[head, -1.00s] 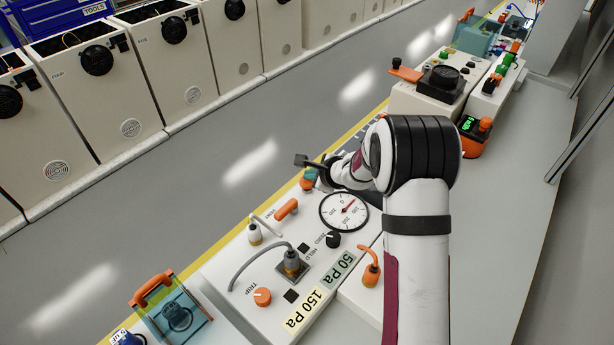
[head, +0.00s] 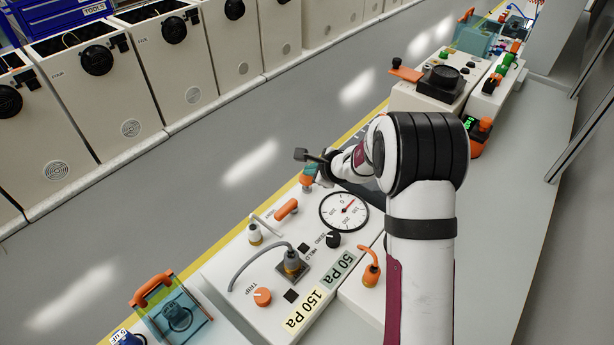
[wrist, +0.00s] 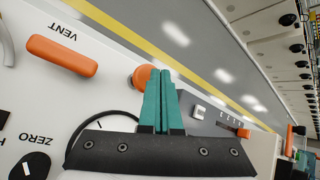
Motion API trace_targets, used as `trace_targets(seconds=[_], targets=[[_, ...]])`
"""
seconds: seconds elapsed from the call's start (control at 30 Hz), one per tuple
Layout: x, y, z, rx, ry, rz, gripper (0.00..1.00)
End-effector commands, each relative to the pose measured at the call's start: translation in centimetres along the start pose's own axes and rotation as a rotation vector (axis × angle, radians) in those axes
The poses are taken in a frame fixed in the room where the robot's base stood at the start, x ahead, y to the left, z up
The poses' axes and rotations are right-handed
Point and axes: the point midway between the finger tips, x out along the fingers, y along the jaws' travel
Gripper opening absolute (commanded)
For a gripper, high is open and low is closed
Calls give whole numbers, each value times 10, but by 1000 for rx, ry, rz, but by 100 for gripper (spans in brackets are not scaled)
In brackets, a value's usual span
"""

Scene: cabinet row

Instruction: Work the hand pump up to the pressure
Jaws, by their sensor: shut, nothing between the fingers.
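The instrument panel (head: 228,262) carries a round white gauge (head: 343,212) with a red needle; its exact reading is too small to tell. A round orange knob (wrist: 141,76), possibly the hand pump's handle, is at the panel's far edge; it also shows in the head view (head: 305,183). My gripper (wrist: 164,72) has its teal fingers together and empty. In the wrist view the fingertips overlap the knob's right side; contact cannot be told. The fingers and palm hide most of the gauge in that view. The plates read 150 Pa (head: 302,309) and 50 Pa (head: 343,268).
An orange VENT lever (wrist: 62,56), a black ZERO knob (wrist: 33,164) and an orange TRIP knob (head: 262,297) sit on the panel. A hose with a grey fitting (head: 292,262) stands above it. An orange hook-shaped part (head: 370,268) is nearby. Grey floor (head: 200,190) lies beyond.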

Motion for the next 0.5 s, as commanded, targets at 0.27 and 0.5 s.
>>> trace_targets(seconds=[0.27, 0.5], targets=[[-6, -4, 4, 1, 1, -1, 0], [-7, -5, 5, -1, 1, -2, 0]])
